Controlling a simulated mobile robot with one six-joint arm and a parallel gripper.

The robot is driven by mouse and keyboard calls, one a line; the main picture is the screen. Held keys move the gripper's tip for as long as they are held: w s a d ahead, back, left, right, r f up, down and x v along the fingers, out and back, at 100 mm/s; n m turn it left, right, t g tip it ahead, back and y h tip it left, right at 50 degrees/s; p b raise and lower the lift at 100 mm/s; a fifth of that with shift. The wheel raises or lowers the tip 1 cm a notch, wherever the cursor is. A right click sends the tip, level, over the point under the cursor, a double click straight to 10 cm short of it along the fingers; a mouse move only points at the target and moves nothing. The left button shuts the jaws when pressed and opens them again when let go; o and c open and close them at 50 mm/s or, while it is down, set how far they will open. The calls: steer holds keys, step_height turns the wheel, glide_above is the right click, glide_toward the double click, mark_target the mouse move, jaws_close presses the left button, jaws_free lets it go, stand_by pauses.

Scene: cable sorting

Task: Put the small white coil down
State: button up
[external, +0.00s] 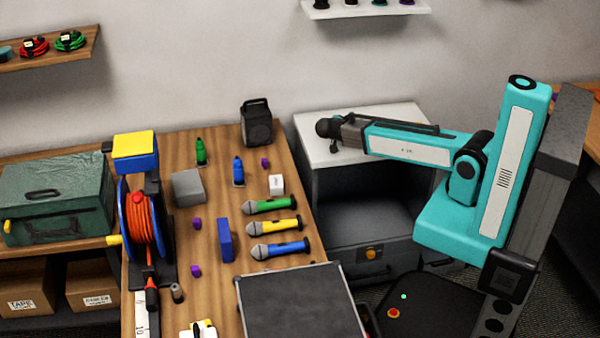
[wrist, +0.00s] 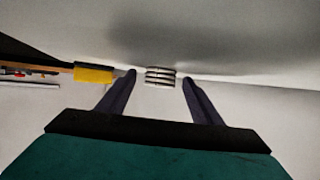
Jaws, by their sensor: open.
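The small white coil (wrist: 160,76) shows in the wrist view as a short stack of pale rings. It lies between the two fingertips of my gripper (wrist: 160,78), with a visible gap on each side. My gripper is open. In the external view my gripper (external: 326,128) is low over the white top of the grey cabinet (external: 390,117), near its left side. The coil is too small or too hidden to make out clearly there. I cannot tell for sure whether its underside touches the cabinet top.
The wooden table (external: 218,290) left of the cabinet holds a black speaker (external: 257,124), several microphones (external: 275,226), a cable reel (external: 143,224) and a dark-topped case (external: 298,306). The cabinet top to the right lies under my arm. A wall shelf (external: 365,9) hangs above.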

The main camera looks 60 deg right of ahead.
steer(key=c, duration=1.3)
steer(key=shift+r, duration=0.1)
steer(key=shift+r+b, duration=1.2)
steer(key=shift+r, duration=3.7)
steer(key=w+a+r+n+t+y, duration=0.1)
steer(key=w+a+r+n+t, duration=0.1)
steer(key=w+a+n+t, duration=0.5)
steer(key=w+a+r+n+t+y, duration=0.1)
steer(key=w+a+r+n+t, duration=0.3)
steer(key=w+a, duration=0.55)
steer(key=shift+w+a+r+n+t+y, duration=1)
steer(key=shift+w+a+r+n+y, duration=0.4)
steer(key=shift+a+r+n+y, duration=0.55)
steer(key=shift+w+a+r+n+t+y, duration=1)
steer(key=shift+w+a+r+n+y, duration=0.55)
steer(key=shift+a, duration=0.85)
steer(key=shift+w+a+r+n+t+y, duration=1)
steer(key=shift+w+a+r+n+y, duration=0.4)
steer(key=shift+a+y, duration=0.7)
